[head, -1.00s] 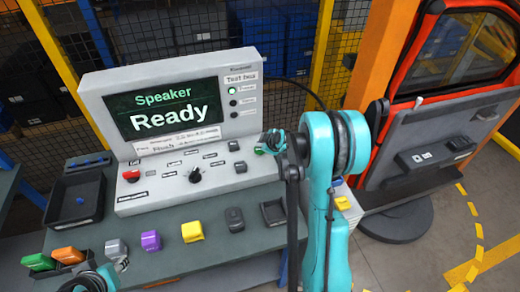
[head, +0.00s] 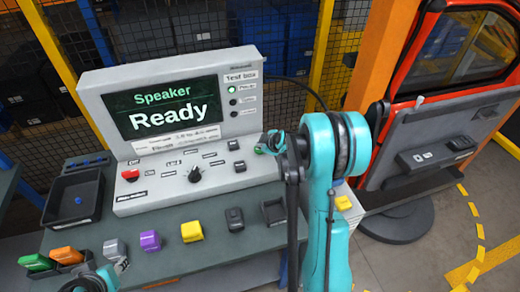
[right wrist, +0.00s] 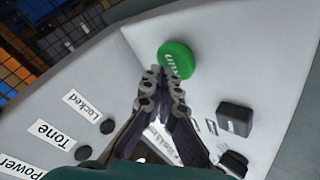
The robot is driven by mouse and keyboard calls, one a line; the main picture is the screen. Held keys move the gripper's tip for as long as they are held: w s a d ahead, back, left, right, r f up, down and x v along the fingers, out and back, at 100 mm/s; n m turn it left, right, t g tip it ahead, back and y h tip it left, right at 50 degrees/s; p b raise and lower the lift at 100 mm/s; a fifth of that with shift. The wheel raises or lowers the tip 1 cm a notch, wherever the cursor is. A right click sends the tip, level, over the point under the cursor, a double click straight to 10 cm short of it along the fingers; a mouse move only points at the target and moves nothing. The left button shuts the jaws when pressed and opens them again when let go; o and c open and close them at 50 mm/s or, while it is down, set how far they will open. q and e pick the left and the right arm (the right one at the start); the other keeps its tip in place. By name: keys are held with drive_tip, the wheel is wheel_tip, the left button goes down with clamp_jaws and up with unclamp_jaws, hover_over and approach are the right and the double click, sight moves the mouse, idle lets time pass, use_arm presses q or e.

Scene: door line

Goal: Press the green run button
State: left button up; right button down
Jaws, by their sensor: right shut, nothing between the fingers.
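The green run button (right wrist: 178,58) is round, with white lettering partly hidden by my fingertips, and sits on the light grey test box (head: 150,200). In the head view only a sliver of the button (head: 259,151) shows beside my right gripper (head: 270,144). In the right wrist view my right gripper (right wrist: 165,74) is shut and empty, its fingertips overlapping the button's lower edge. I cannot tell whether they touch it. The box's screen (head: 160,107) reads "Speaker Ready". My left gripper (head: 117,267) shows partly at the lower left, its jaws unclear.
The panel also carries a red button (head: 131,175), a black knob (head: 195,175) and black switches. Coloured blocks, including a yellow one (head: 192,231), line the bench front. A black tray (head: 72,212) stands at left. An orange door frame (head: 378,55) stands at right.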

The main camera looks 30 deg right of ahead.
drive_tip(key=shift+f+b, duration=0.5)
drive_tip(key=shift+f, duration=0.05)
idle(0.5)
drive_tip(key=shift+r, duration=0.15)
drive_tip(key=shift+r+p, duration=0.55)
drive_tip(key=shift+r, duration=0.25)
drive_tip(key=shift+r+p, duration=1.65)
drive_tip(key=shift+r, duration=0.85)
wheel_tip(320, 180, up, 9)
drive_tip(key=p, duration=0.5)
drive_tip(key=shift+f+p, duration=0.15)
drive_tip(key=shift+p, duration=0.25)
